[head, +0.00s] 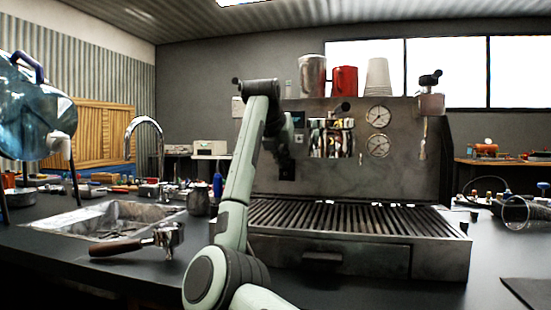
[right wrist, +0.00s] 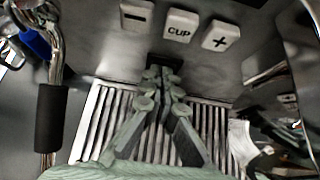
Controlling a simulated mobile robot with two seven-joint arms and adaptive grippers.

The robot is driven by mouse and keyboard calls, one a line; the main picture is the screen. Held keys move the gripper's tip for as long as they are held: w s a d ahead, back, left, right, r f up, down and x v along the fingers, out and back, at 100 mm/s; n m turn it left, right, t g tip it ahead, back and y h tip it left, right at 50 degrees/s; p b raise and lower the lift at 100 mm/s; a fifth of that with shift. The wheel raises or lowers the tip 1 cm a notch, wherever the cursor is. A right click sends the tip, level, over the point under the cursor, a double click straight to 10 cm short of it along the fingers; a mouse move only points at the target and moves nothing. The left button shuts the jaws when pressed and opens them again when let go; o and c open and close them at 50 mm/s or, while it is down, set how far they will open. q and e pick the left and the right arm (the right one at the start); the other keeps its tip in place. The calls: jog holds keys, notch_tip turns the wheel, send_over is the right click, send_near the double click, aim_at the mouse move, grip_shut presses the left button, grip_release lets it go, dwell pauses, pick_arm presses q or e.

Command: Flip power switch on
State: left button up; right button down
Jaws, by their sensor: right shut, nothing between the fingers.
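The brewer (head: 340,255) is a wide grey metal machine with a slatted drip tray and an upright panel. My right arm rises in front of it, and my right gripper (head: 284,156) is at the left part of the panel. In the right wrist view the right gripper (right wrist: 155,78) is shut and empty, with its fingertips at a small black switch-like part (right wrist: 171,61) on the panel. The fingertips hide part of it. I cannot tell whether they touch it or which way it is set. My left gripper is not in view.
Buttons marked minus, CUP (right wrist: 179,31) and plus sit near the fingertips. A chrome pipe with a black grip (right wrist: 51,118) is at left. A portafilter (head: 165,238) lies by the sink (head: 60,222). Cups, including a red one (head: 345,81), stand on the brewer.

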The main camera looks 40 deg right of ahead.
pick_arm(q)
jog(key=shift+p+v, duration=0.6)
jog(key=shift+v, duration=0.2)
pick_arm(e)
jog(key=shift+r, duration=0.8)
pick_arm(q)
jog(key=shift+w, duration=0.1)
